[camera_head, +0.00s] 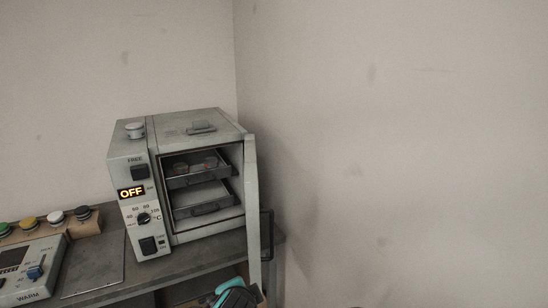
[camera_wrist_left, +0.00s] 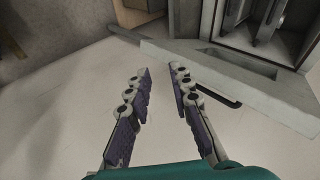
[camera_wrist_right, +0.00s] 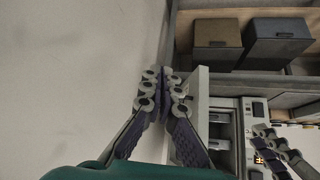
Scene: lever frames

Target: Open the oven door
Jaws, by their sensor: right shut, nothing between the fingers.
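The grey oven (camera_head: 180,180) stands on a bench in the head view. Its door (camera_head: 253,210) is swung wide open on the right side and shows nearly edge-on, with a dark handle (camera_head: 267,235) on its outer face. In the left wrist view my left gripper (camera_wrist_left: 160,75) is open and empty, with the door (camera_wrist_left: 235,80) and handle (camera_wrist_left: 218,90) just beyond its right finger. In the right wrist view my right gripper (camera_wrist_right: 163,75) is shut and empty, beside the door's pale edge (camera_wrist_right: 200,120). Contact with the door is unclear. The left gripper's fingers (camera_wrist_right: 280,150) show at lower right there.
Inside the oven are two racks (camera_head: 205,205), with small items on the upper one. A control box (camera_head: 28,270) and several coloured knobs are on the bench (camera_head: 95,270) at left. Boxes (camera_wrist_right: 218,42) sit on a shelf below. Wall stands close on the right.

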